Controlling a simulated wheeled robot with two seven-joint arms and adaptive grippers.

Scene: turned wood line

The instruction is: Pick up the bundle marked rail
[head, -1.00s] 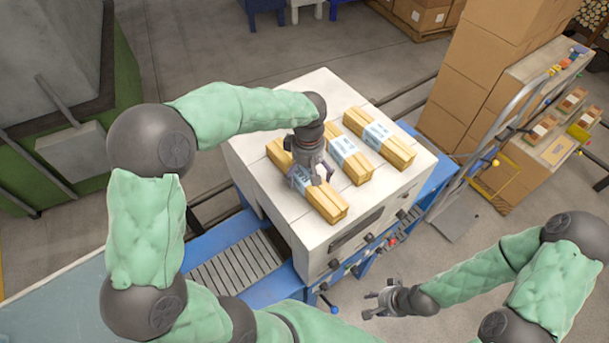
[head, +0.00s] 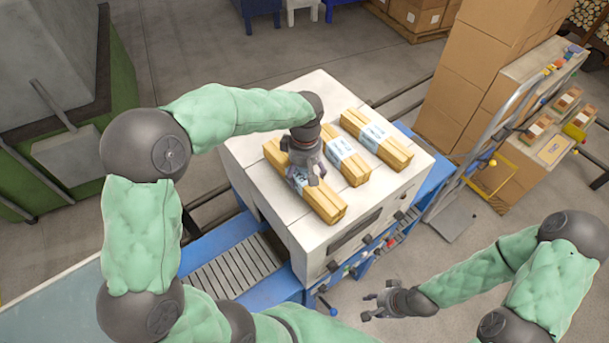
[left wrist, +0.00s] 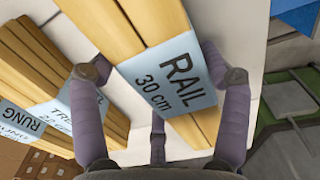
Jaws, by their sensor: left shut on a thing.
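The rail bundle (head: 326,206), light wood sticks in a pale blue band, is the leftmost of three on the white machine top. In the left wrist view its label (left wrist: 170,75) reads "RAIL 30 cm". My left gripper (head: 308,180) has its fingers on both sides of this bundle, at the band, and is shut on it. The bundle lies at the level of the top; I cannot tell any gap beneath it. My right gripper (head: 376,303) is open and empty, low at the front, away from the bundles.
A middle bundle (head: 353,171), its label starting "TRE", and a right bundle marked "RUNG" (head: 395,153) lie close by on the white top (head: 265,187). A roller conveyor (head: 235,265) runs beneath. A hand truck (head: 520,105) and stacked cartons (head: 465,105) stand at the right.

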